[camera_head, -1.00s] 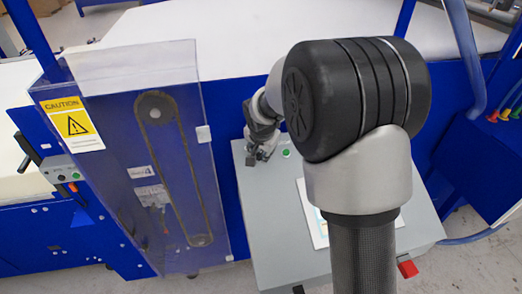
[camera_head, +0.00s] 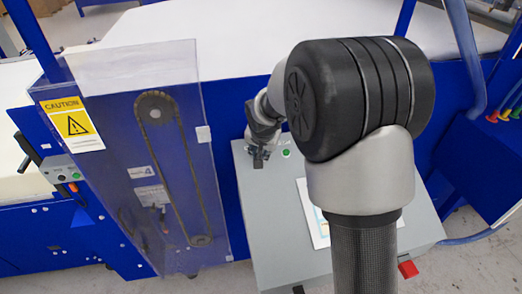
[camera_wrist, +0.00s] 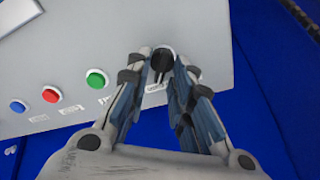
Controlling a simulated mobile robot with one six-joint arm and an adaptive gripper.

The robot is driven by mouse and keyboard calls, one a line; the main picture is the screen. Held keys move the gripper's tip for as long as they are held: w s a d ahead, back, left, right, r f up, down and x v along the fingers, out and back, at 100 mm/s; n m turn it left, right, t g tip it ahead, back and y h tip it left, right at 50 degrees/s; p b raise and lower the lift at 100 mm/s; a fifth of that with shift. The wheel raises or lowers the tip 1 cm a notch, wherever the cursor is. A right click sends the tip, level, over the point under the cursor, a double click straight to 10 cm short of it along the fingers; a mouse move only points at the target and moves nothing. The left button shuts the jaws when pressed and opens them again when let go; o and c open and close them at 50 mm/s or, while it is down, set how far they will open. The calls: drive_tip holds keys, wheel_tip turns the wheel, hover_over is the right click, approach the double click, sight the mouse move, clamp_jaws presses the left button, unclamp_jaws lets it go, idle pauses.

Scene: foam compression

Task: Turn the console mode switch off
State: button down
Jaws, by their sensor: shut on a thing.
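The console mode switch (camera_wrist: 162,62) is a round black knob on the top corner of the grey console (camera_head: 275,215), seen in the wrist view with a small label beside it. My gripper (camera_wrist: 161,70) has its two fingers closed in on the knob from either side and is shut on it. In the head view my gripper (camera_head: 258,160) reaches down to the console's far left corner, where it hides the knob. The knob's pointer direction is hard to read between the fingers.
Beside the switch are a green button (camera_wrist: 96,78), a red button (camera_wrist: 51,94) and a blue button (camera_wrist: 18,105). A clear guard (camera_head: 165,160) over a chain drive stands left.

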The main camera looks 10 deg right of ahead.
drive_tip(key=n, duration=0.4)
drive_tip(key=shift+a+n+y+p, duration=0.1)
drive_tip(key=shift+n+y+p, duration=0.2)
drive_tip(key=shift+n, duration=0.1)
drive_tip(key=n+b, duration=0.1)
drive_tip(key=n, duration=0.2)
drive_tip(key=shift+a+n, duration=0.1)
drive_tip(key=shift+n, duration=0.2)
drive_tip(key=n+b, duration=0.3)
drive_tip(key=n, duration=0.1)
drive_tip(key=shift+a+f+y, duration=0.1)
drive_tip(key=shift+f+y, duration=0.05)
drive_tip(key=shift+y, duration=0.25)
drive_tip(key=shift+s+a+n+b, duration=0.1)
drive_tip(key=shift+s+n+b, duration=0.1)
drive_tip(key=shift+n+b, duration=1.35)
drive_tip(key=shift+n, duration=0.35)
drive_tip(key=c, duration=1.7)
unclamp_jaws()
drive_tip(key=shift+r, duration=0.2)
drive_tip(key=v, duration=1.1)
drive_tip(key=shift+d+r, duration=0.2)
drive_tip(key=shift+r, duration=0.2)
